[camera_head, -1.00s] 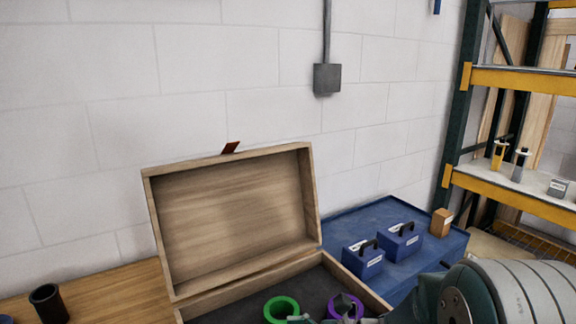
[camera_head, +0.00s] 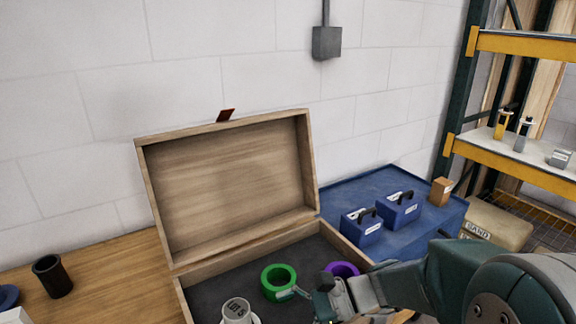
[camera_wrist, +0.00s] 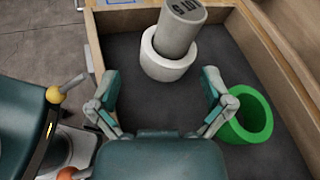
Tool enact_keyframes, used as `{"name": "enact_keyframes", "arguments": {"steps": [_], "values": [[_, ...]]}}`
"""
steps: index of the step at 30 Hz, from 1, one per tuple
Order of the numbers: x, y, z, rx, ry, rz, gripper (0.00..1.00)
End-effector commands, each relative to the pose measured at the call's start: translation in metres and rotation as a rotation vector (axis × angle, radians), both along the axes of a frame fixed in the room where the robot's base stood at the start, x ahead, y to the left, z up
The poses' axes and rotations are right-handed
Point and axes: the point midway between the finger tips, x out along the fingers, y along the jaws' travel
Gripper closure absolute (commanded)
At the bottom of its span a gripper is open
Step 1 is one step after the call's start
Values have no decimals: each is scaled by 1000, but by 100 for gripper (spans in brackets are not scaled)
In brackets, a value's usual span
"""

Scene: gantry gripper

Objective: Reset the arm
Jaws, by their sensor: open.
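My gripper (camera_wrist: 161,80) is open and empty above the wooden box in the wrist view. Its two fingers are spread apart, with a white ring and a grey cylinder beyond them. In the head view my arm comes in from the right and partly covers the box's front right side.
The open wooden box (camera_head: 142,165) holds a green ring (camera_head: 268,284), a purple ring (camera_head: 343,268) and a labelled cylinder (camera_head: 236,310) in a white ring (camera_wrist: 165,67). A black cup (camera_head: 52,280) stands left. Blue cases (camera_head: 361,229) sit on a blue surface behind right.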

Motion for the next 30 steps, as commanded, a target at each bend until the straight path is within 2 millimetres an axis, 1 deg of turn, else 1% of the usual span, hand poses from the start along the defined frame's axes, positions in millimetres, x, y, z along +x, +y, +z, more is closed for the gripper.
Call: {"name": "enact_keyframes", "arguments": {"steps": [5, 8, 12, 15, 20, 24, 27, 30], "values": [[-30, -12, 4, -182, -196, 122, 0], [-46, -25, 4, -307, -330, 202, 0], [-64, -49, 5, -484, -519, 312, 0], [-73, -67, 8, -613, -654, 389, 0], [-82, -97, 16, -825, -870, 512, 0], [-87, -124, 30, -1017, -1050, 620, 0], [-89, -141, 41, -1137, -1156, 686, 0], [-90, -152, 49, -1221, -1225, 735, 0]]}}
